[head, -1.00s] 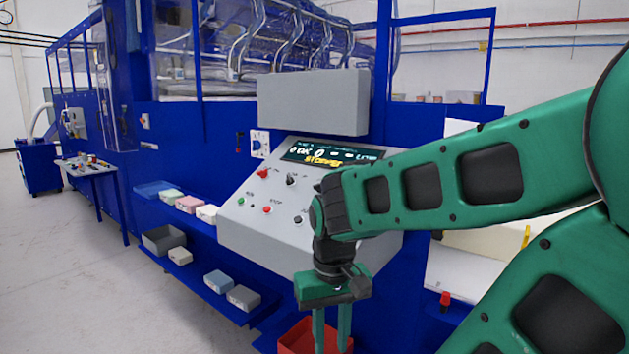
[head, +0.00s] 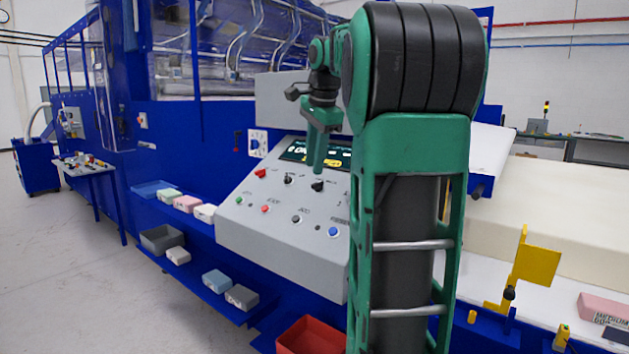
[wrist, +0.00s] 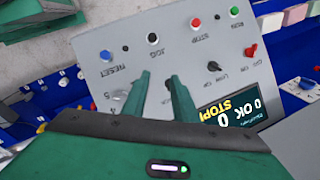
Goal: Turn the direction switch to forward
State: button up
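The sloped grey control panel (head: 262,215) is in the middle of the head view and shows upside down in the wrist view (wrist: 140,30). A black knob (head: 317,186) sits on its upper row, right below my gripper (head: 317,170); I take it for the direction switch, but its label cannot be read. In the wrist view my gripper (wrist: 160,77) has its two fingers apart, pointing at the panel around where this knob is. The fingers largely hide it, so its pointing direction and any contact cannot be told.
Another black knob (head: 288,179) and a red one (head: 260,173) are on the same row, with several push buttons, including a blue one (head: 333,232), below. The display (wrist: 228,108) reads STOPPED. My arm covers the panel's right side. A red bin (head: 312,338) stands below.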

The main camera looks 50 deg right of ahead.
aim_at(317, 189)
jog(key=w+d+r+m, duration=0.1)
jog(key=d+r+m, duration=0.1)
jog(key=d+r, duration=0.15)
jog(key=x, duration=1.1)
jog(key=shift+d+r, duration=0.1)
jog(key=shift+d, duration=0.25)
grip_shut()
